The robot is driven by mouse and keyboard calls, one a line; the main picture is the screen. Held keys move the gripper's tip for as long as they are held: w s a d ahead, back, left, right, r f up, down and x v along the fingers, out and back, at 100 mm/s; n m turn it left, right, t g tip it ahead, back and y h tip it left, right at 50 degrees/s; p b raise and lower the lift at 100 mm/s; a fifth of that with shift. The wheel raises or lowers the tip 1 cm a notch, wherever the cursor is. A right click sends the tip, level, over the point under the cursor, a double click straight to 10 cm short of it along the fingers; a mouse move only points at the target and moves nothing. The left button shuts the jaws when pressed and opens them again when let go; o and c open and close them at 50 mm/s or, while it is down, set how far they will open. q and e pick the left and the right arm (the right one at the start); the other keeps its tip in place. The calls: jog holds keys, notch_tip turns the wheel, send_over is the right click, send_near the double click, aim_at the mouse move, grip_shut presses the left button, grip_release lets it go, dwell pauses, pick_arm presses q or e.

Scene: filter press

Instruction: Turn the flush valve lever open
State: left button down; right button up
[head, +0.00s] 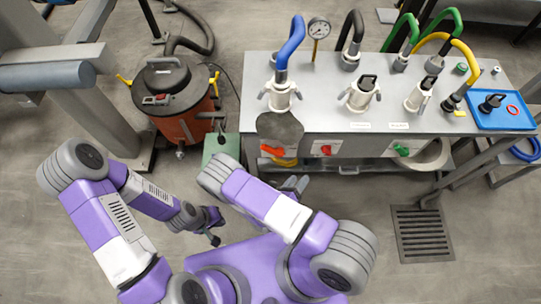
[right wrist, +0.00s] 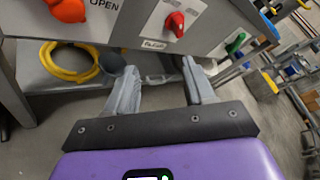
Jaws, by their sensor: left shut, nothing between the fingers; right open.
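Three valve levers sit along the front face of the grey bench: an orange one (head: 272,150), a red one (head: 326,149) and a green one (head: 401,149). In the right wrist view the orange lever (right wrist: 70,10) is beside an "OPEN" label, and the red lever (right wrist: 174,24) has a small label below it that I cannot read clearly. I cannot tell which lever is the flush valve's. My right gripper (head: 296,184) is open and empty, in front of and below the bench face; its fingers (right wrist: 160,78) touch no lever. My left gripper (head: 214,239) is shut and empty, low at the left.
The bench top (head: 330,75) carries hose couplings, a gauge (head: 319,28) and a blue tray (head: 505,112). A lower shelf holds a coiled yellow hose (right wrist: 75,65). An orange vacuum drum (head: 175,100) stands left. A floor grate (head: 421,233) lies right. Floor before the bench is mostly clear.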

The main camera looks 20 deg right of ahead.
aim_at(268, 151)
jog(key=w+a+r+n+t+y, duration=0.2)
jog(key=w+a+n+t+y, duration=0.5)
jog(key=a+t, duration=0.15)
jog(key=shift+g, duration=0.35)
jog(key=x, duration=0.2)
jog(key=b+x, duration=0.1)
jog(key=x, duration=0.1)
jog(key=b+x, duration=0.1)
jog(key=x, duration=0.2)
jog(key=shift+w+a+f, duration=0.1)
jog(key=shift+a+f, duration=0.05)
jog(key=shift+a, duration=0.25)
grip_shut()
